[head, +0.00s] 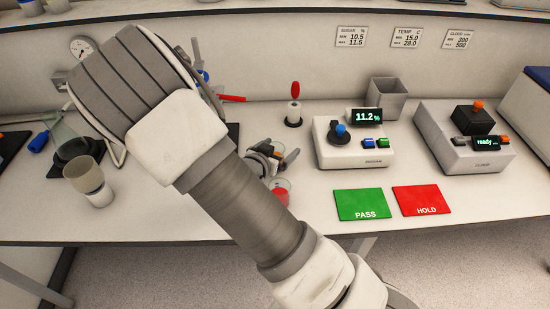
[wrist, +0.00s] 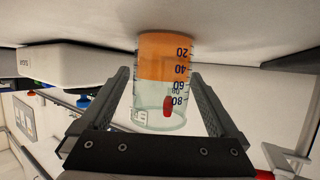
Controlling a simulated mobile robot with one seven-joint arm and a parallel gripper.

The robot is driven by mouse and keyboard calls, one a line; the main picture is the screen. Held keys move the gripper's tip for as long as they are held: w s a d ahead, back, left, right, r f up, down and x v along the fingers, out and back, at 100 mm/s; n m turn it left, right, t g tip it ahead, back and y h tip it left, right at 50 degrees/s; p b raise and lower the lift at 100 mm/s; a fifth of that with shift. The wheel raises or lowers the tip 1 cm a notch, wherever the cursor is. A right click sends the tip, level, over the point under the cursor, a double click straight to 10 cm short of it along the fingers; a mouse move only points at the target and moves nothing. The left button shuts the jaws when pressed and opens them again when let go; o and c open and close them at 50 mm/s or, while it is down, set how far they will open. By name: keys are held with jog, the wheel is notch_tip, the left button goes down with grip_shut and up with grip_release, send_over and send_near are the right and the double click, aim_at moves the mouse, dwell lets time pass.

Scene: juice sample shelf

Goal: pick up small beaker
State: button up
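The small beaker (wrist: 163,88) is clear glass with a graduated scale and orange liquid in its base. The wrist view is upside down, and the beaker stands on the bench. My gripper (wrist: 160,75) is open, with one finger on each side of the beaker in the wrist view. I see narrow gaps beside the glass. How deep it sits between the fingers is hard to tell. In the head view my gripper (head: 277,155) is low over the bench, partly behind my arm.
A green PASS mat (head: 361,204) and a red HOLD mat (head: 422,199) lie to the right. Behind are a meter reading 11.2% (head: 352,155), a second device (head: 462,150) and a grey bin (head: 387,98). A red-topped stand (head: 294,112) is behind the gripper. A flask (head: 65,140) and a cup (head: 88,178) stand left.

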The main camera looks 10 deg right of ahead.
jog(key=c, duration=1.4)
jog(key=shift+c, duration=0.4)
jog(key=shift+r, duration=0.15)
